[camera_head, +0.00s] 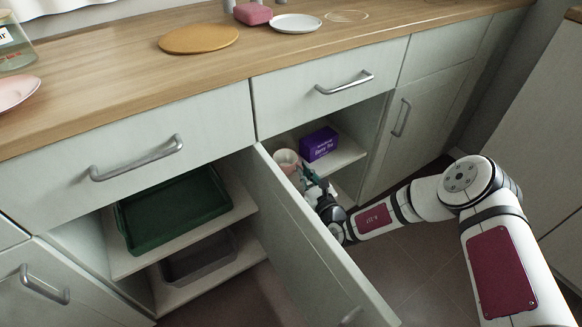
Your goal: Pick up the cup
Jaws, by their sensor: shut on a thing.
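A pale cup (287,160) is inside the right open cupboard, by the edge of the open door. My gripper (305,178) reaches into this cupboard from the right and is shut on the cup at its lower right side. The fingertips are small and partly hidden against the cup and the door. I cannot tell whether the cup touches the shelf.
A purple box (319,144) stands on the shelf right of the cup. The open door (315,240) stands close left of my gripper. A green tray (172,208) and a grey tray (199,262) lie in the left cupboard. A round board (199,39) lies on the counter.

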